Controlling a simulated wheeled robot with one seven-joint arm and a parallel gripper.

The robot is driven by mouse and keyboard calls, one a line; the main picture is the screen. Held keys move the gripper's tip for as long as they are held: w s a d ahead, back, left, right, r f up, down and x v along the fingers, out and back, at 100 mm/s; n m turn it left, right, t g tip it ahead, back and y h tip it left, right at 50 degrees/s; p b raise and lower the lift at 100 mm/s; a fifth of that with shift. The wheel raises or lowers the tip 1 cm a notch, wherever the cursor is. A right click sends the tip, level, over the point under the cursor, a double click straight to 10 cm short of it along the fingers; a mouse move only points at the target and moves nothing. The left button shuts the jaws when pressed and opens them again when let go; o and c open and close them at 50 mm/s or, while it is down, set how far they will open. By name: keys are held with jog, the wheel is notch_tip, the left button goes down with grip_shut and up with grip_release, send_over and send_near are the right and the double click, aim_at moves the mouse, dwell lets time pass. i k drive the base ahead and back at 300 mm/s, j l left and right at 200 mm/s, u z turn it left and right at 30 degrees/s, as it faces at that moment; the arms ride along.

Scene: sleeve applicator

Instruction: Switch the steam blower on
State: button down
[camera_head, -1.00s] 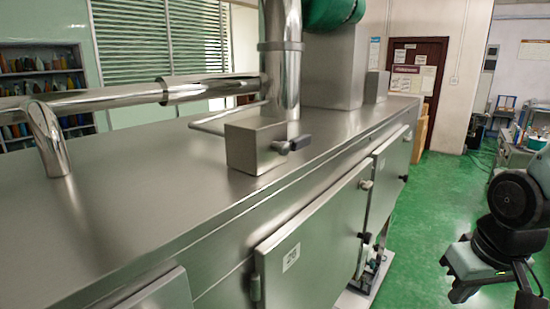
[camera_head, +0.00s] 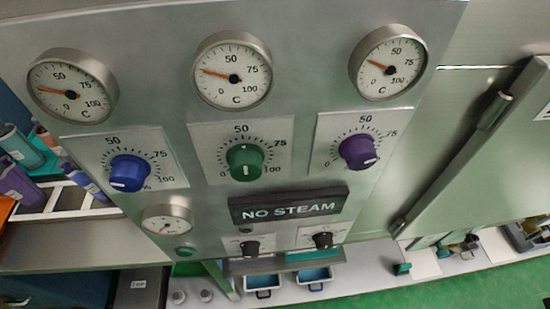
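A grey control panel (camera_head: 297,97) fills the middle of the view, seen close and from above. It carries a blue knob (camera_head: 128,173), a green knob (camera_head: 244,162) and a purple knob (camera_head: 358,152), each on a dial plate. Below them is a dark sign (camera_head: 289,206) reading NO STEAM. Two small black knobs, a left one (camera_head: 249,247) and a right one (camera_head: 323,240), sit under the sign. A small green button or knob (camera_head: 185,249) is at lower left. No control is legibly marked as the steam blower's. My gripper is not in view.
A row of temperature gauges, left (camera_head: 72,88), middle (camera_head: 232,72) and right (camera_head: 389,63), tops the panel. A smaller gauge (camera_head: 167,220) is lower left. A door with a long handle (camera_head: 470,140) is at right. Green floor (camera_head: 440,289) shows below.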

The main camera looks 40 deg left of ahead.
aim_at(250, 249)
jog(key=u, duration=1.75)
jog(key=j, duration=0.1)
